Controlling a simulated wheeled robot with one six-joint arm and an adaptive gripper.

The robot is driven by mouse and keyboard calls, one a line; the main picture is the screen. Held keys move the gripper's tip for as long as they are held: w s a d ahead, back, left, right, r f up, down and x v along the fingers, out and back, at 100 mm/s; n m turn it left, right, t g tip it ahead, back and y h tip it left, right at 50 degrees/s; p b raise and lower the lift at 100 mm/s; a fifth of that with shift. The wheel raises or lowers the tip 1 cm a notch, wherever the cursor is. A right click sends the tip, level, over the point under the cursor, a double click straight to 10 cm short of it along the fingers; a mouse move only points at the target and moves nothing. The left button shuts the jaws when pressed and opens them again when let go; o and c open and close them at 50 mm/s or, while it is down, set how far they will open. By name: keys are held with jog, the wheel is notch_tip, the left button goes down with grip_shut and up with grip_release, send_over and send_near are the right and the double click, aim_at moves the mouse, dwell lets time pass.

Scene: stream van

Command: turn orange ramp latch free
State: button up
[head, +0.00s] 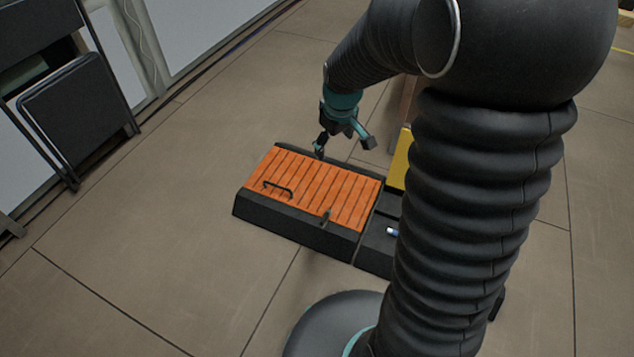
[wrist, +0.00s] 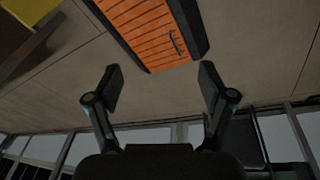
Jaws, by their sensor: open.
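The orange slatted ramp panel (head: 310,187) lies in a black frame on the floor in the head view, with a dark bar handle (head: 278,190) near its left end. A small dark latch-like piece (head: 326,216) sits at its front edge; its exact shape is too small to tell. My gripper (head: 341,150) is above the far edge of the panel. In the wrist view my gripper (wrist: 160,92) has its fingers wide apart with nothing between them. There the panel (wrist: 145,32) and handle (wrist: 177,43) show at the top, beyond the fingertips.
A black unit (head: 374,250) adjoins the panel's right side, with a small white-and-blue item (head: 392,232) on it. A yellow board (head: 401,160) stands behind it. A folding chair (head: 75,110) stands at upper left. The floor (head: 150,240) left of the ramp is clear.

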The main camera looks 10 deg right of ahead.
jog(key=w+f+n+g, duration=0.15)
jog(key=w+f, duration=0.45)
jog(key=f, duration=0.7)
jog(key=n+g+p, duration=0.1)
jog(key=n, duration=0.2)
send_near(324, 216)
jog(key=shift+n, duration=0.25)
notch_tip(324, 216, down, 9)
jog(key=shift+s+f, duration=0.1)
jog(key=shift+f, duration=0.1)
jog(key=c, duration=1.2)
